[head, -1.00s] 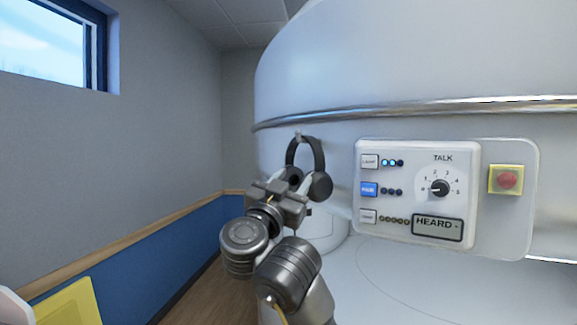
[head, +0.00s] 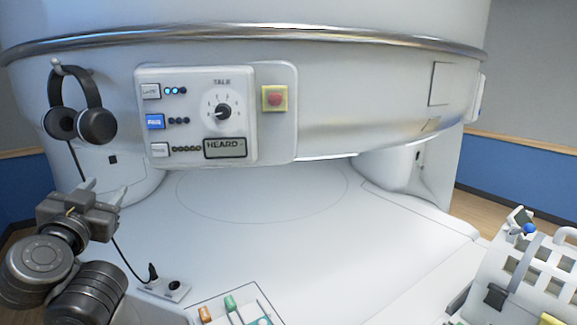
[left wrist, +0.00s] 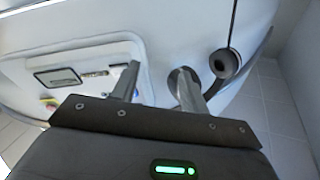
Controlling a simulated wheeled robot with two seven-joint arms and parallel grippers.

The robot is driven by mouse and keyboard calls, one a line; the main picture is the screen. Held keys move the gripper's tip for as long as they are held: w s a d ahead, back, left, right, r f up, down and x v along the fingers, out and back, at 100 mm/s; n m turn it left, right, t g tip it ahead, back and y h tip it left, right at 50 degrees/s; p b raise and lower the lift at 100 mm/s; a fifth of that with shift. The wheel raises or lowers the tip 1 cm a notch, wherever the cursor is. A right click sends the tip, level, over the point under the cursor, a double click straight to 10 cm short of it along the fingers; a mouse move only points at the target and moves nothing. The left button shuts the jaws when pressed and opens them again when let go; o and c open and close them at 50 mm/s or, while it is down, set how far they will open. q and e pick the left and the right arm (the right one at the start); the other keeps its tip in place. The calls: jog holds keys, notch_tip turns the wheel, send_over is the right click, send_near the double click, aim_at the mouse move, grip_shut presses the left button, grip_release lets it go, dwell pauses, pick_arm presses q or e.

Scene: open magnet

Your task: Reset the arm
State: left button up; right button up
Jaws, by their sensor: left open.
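My left gripper (head: 104,193) is at the left of the head view, with its two fingers apart and nothing between them. It is below the black headphones (head: 80,122), which hang from a hook on the white machine. In the left wrist view the fingers (left wrist: 158,85) of this gripper are spread and empty. Part of the headphones (left wrist: 226,63) shows beyond the right-hand finger, apart from it as far as I can tell. My right gripper is not in view.
A control panel (head: 198,150) with a dial and a red button (head: 275,98) are on the machine's front. A socket plate (head: 165,288) with a black plug is on the white surface. A white basket (head: 540,262) stands at the right. The middle of the white surface is clear.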

pick_arm(q)
jog(key=s+d+f+g+h, duration=0.1)
jog(key=d+f+g, duration=0.1)
jog(key=f, duration=0.7)
jog(key=s+d+f+m+g+h, duration=0.1)
jog(key=s+d+f+g, duration=0.15)
jog(key=f, duration=0.65)
jog(key=s+d+f+g+h, duration=0.1)
jog(key=d+f+g, duration=0.2)
jog(key=f, duration=0.6)
jog(key=s+d+f+g+h, duration=0.1)
jog(key=s+d+f+g, duration=0.3)
jog(key=s+f, duration=0.8)
jog(key=s+d+f+g+h, duration=0.1)
jog(key=s+d+f+g, duration=0.25)
jog(key=s+f, duration=0.8)
notch_tip(320, 180, down, 28)
jog(key=s+g+b, duration=0.2)
jog(key=b, duration=0.1)
jog(key=s+a+f+g+b, duration=0.1)
jog(key=s+a+f, duration=0.2)
jog(key=s+f, duration=1.3)
jog(key=shift+f+y+b, duration=0.3)
jog(key=shift+f+b, duration=0.1)
jog(key=shift+f, duration=0.2)
